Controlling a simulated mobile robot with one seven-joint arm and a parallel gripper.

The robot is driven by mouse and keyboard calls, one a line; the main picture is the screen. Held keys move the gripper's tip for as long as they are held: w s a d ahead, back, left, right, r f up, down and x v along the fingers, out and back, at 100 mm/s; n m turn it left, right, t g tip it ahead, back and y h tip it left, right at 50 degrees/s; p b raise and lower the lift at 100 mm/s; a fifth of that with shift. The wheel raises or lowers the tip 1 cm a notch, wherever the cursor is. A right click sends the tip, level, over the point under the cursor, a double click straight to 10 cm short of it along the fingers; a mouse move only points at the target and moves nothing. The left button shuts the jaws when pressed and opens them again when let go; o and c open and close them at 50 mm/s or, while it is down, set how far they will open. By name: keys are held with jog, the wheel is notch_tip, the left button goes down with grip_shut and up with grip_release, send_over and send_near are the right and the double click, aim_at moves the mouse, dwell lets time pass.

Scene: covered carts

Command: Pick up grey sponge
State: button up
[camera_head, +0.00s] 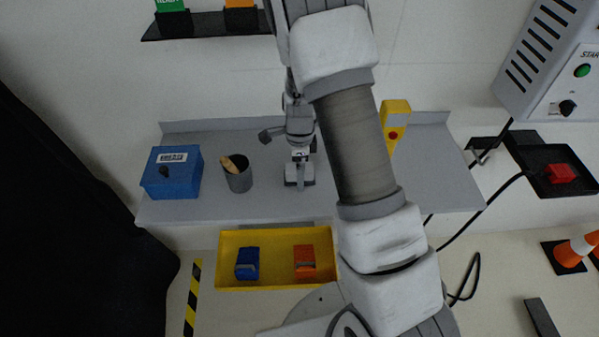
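My gripper (300,170) hangs over the middle of the grey worktop (410,190), in front of my arm's wrist. A small grey, block-like shape shows around the fingertips. I cannot tell whether it is the grey sponge or part of the gripper, nor whether the fingers are open or shut. No other thing in view is clearly a grey sponge. My own arm covers much of the worktop's centre right and could hide things there.
A blue box (172,178) and a dark grey cup (238,180) with a wooden-handled tool stand left of my gripper. A yellow box with a red button (395,118) stands behind my arm. A yellow tray (275,238) holding blue and orange items sits below.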

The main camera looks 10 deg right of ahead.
jog(key=shift+c, duration=0.3)
grip_shut()
dwell(0.3)
jog(key=shift+r, duration=0.1)
notch_tip(320, 180, up, 4)
jog(key=shift+r, duration=0.1)
jog(key=s+d+r+b, duration=0.1)
jog(key=s+d+r, duration=0.5)
jog(key=s+d, duration=0.2)
jog(key=shift+d+r, duration=0.25)
jog(key=shift+d, duration=0.1)
